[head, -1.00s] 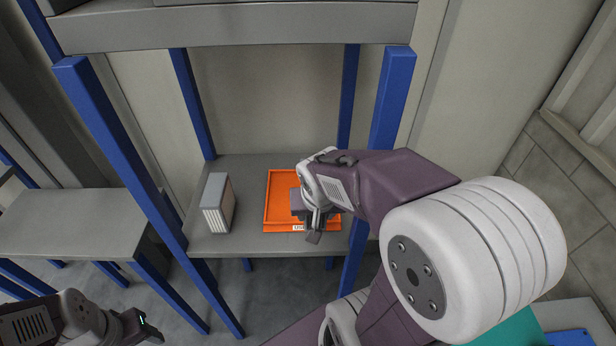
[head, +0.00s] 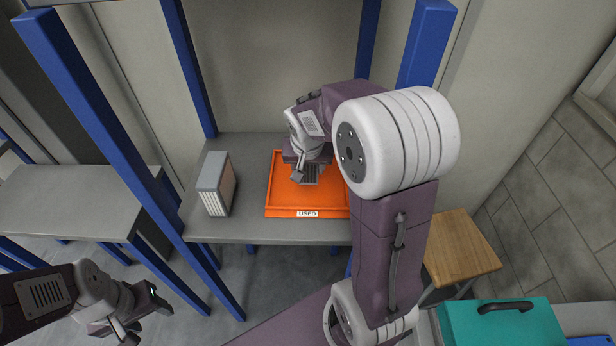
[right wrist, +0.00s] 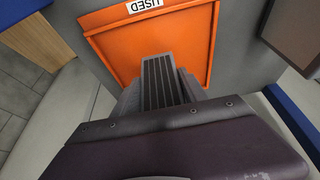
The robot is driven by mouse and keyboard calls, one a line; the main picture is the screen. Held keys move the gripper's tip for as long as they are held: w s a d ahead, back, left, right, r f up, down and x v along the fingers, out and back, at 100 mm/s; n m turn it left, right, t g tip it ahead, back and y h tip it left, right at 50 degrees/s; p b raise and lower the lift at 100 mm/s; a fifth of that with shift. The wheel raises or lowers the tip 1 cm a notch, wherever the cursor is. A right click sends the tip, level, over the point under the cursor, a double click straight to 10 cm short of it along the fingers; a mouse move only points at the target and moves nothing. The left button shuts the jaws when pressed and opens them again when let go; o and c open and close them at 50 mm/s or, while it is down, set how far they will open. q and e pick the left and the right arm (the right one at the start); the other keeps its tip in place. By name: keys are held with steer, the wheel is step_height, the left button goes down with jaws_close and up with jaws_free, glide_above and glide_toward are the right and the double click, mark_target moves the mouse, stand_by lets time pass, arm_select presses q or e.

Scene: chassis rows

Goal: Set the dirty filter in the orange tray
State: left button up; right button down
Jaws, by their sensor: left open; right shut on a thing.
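The orange tray (head: 281,190), labelled USED on its front, lies on the grey shelf. It also shows in the right wrist view (right wrist: 107,50). My right gripper (head: 304,175) is over the middle of the tray, shut on a dark grey pleated filter (right wrist: 160,82). In the head view the filter (head: 311,174) is mostly hidden by the gripper. I cannot tell whether it touches the tray floor. My left gripper (head: 147,312) is open and empty at the lower left, away from the shelf.
A second filter (head: 216,184) with pale pleats stands upright on the shelf, left of the tray. Blue posts (head: 110,150) frame the shelf. A grey table (head: 70,205) is at the left. A wooden stool (head: 462,245) and a teal case (head: 500,325) are at the lower right.

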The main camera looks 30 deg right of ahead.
mark_target(308, 178)
steer(key=shift+a, duration=0.15)
steer(key=shift+s+f, duration=0.1)
steer(key=shift+f, duration=0.25)
step_height(308, 178, down, 3)
steer(key=shift+f+b, duration=0.1)
steer(key=shift+b, duration=0.2)
steer(key=shift+w+f, duration=0.15)
steer(key=shift+w, duration=0.1)
steer(key=shift+s, duration=0.1)
steer(key=shift+s+f, duration=0.1)
steer(key=shift+f, duration=0.05)
steer(key=c, duration=0.6)
jaws_free()
